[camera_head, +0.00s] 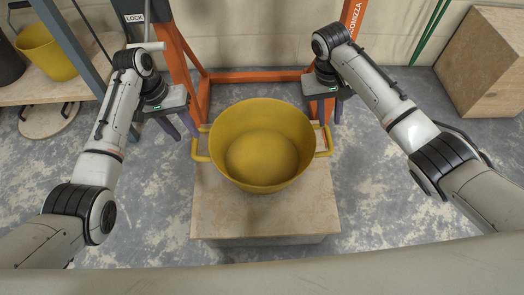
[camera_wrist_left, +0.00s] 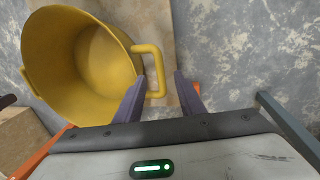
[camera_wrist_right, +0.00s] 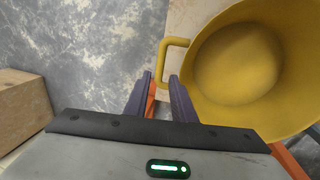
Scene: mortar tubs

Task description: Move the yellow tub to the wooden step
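The yellow tub (camera_head: 262,150) stands upright and looks empty on a pale wooden-topped block (camera_head: 265,215) in front of me. It has a handle on its left side and one on its right. My left gripper (camera_head: 185,132) is open at the left handle, which shows between its fingers in the left wrist view (camera_wrist_left: 155,75). My right gripper (camera_head: 325,118) is open at the right handle, which shows between its fingers in the right wrist view (camera_wrist_right: 163,65). I cannot tell whether this block is the wooden step.
An orange frame (camera_head: 240,76) stands just behind the tub. At the left, a low wooden platform (camera_head: 40,92) carries another yellow bucket (camera_head: 46,52) and a dark one (camera_head: 8,62). A large wooden box (camera_head: 485,62) stands at the back right. Grey floor is clear on both sides.

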